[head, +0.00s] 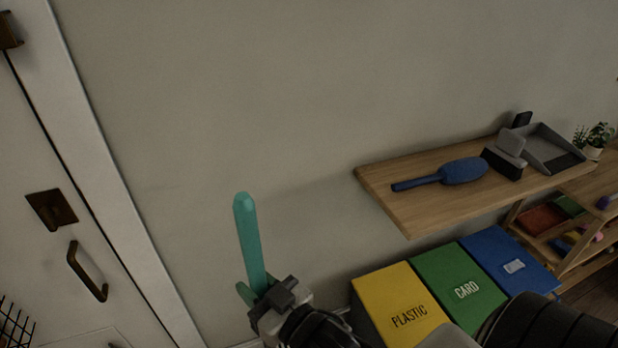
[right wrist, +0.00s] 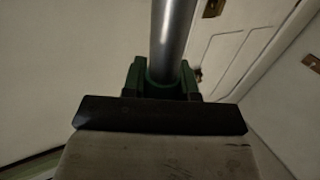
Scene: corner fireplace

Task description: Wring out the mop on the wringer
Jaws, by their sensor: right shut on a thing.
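My right gripper (head: 265,296) is low in the middle of the head view, shut on what looks like the mop handle. The handle's teal end (head: 249,238) sticks up out of the jaws, slightly tilted, in front of the wall. In the right wrist view a grey metal pole (right wrist: 171,38) runs up from between green parts, just beyond a dark bar. I cannot tell whether those green parts belong to the mop or the jaws. The mop head and the wringer are not visible in either view. My left gripper is not in view.
A wooden wall shelf (head: 408,212) holds a blue brush (head: 463,171) and a grey dustpan (head: 545,147). Below it stand yellow (head: 395,300), green (head: 455,285) and blue (head: 505,260) bins. A white door (head: 50,150) is at the left. The wall between is bare.

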